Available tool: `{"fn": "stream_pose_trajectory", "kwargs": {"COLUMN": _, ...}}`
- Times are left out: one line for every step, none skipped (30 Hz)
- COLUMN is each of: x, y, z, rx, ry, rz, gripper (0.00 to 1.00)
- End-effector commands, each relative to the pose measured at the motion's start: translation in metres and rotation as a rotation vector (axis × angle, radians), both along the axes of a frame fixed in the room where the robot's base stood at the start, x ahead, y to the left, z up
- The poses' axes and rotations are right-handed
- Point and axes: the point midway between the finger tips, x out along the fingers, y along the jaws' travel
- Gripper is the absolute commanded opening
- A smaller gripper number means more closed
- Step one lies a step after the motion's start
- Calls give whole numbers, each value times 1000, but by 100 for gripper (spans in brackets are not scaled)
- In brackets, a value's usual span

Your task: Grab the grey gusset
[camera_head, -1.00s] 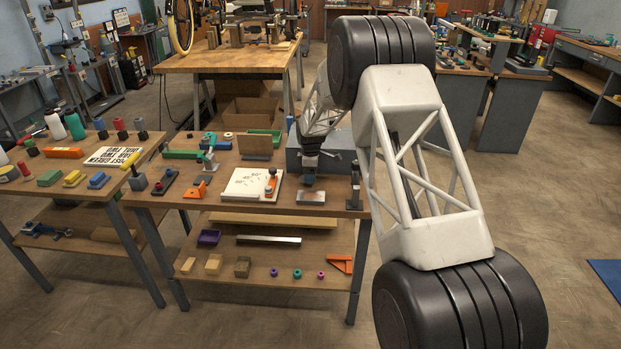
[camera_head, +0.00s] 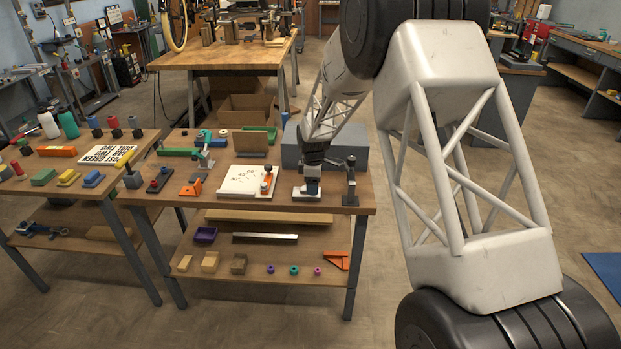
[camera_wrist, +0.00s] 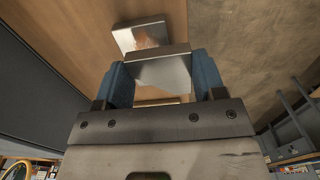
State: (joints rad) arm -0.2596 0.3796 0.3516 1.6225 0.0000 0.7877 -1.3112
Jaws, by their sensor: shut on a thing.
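In the wrist view, my gripper (camera_wrist: 163,78) has its two blue fingers closed on the sides of a grey gusset (camera_wrist: 164,70), a shiny flat-faced metal piece. A separate silver plate (camera_wrist: 142,35) lies just beyond it on the wooden top. In the head view, my gripper (camera_head: 312,183) points down at the silver plate (camera_head: 300,193), near the front right of the bench. The gusset is small and mostly hidden by the gripper there. I cannot tell whether it still touches the plate or the bench.
A dark upright clamp-like fixture (camera_head: 350,182) stands close to the right of my gripper. A white board (camera_head: 240,181) with an orange part lies to the left. A grey-blue box (camera_head: 352,150) is behind. The lower shelf (camera_head: 215,262) holds small blocks and rings.

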Motion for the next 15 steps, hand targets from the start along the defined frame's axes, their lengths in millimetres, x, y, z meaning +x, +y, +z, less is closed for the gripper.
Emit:
{"fn": "stream_pose_trajectory", "kwargs": {"x": -6, "y": -2, "z": 1, "rx": 0, "ry": -1, "rz": 0, "gripper": 31}}
{"fn": "stream_pose_trajectory", "kwargs": {"x": -9, "y": -2, "z": 2, "rx": 0, "ry": -1, "rz": 0, "gripper": 31}}
{"fn": "stream_pose_trajectory", "kwargs": {"x": -13, "y": -3, "z": 2, "rx": 0, "ry": -2, "rz": 0, "gripper": 31}}
{"fn": "stream_pose_trajectory", "kwargs": {"x": -16, "y": -4, "z": 2, "rx": 0, "ry": -1, "rz": 0, "gripper": 31}}
{"fn": "stream_pose_trajectory", "kwargs": {"x": -19, "y": -5, "z": 2, "rx": 0, "ry": 0, "rz": 0, "gripper": 31}}
{"fn": "stream_pose_trajectory", "kwargs": {"x": -22, "y": -6, "z": 2, "rx": 0, "ry": 0, "rz": 0, "gripper": 31}}
{"fn": "stream_pose_trajectory", "kwargs": {"x": -24, "y": -6, "z": 2, "rx": 0, "ry": 0, "rz": 0, "gripper": 31}}
{"fn": "stream_pose_trajectory", "kwargs": {"x": -26, "y": -7, "z": 3, "rx": 0, "ry": 0, "rz": 0, "gripper": 31}}
{"fn": "stream_pose_trajectory", "kwargs": {"x": -28, "y": -7, "z": 3, "rx": 0, "ry": 0, "rz": 0, "gripper": 31}}
{"fn": "stream_pose_trajectory", "kwargs": {"x": -30, "y": -8, "z": 3, "rx": 0, "ry": 0, "rz": 0, "gripper": 31}}
{"fn": "stream_pose_trajectory", "kwargs": {"x": -31, "y": -8, "z": 4, "rx": 0, "ry": -1, "rz": 0, "gripper": 31}}
{"fn": "stream_pose_trajectory", "kwargs": {"x": -32, "y": -8, "z": 4, "rx": 0, "ry": 0, "rz": 0, "gripper": 31}}
{"fn": "stream_pose_trajectory", "kwargs": {"x": -33, "y": -9, "z": 4, "rx": 0, "ry": 0, "rz": 0, "gripper": 31}}
{"fn": "stream_pose_trajectory", "kwargs": {"x": -34, "y": -9, "z": 3, "rx": 0, "ry": 0, "rz": 0, "gripper": 31}}
{"fn": "stream_pose_trajectory", "kwargs": {"x": -35, "y": -9, "z": 3, "rx": 0, "ry": 0, "rz": 0, "gripper": 31}}
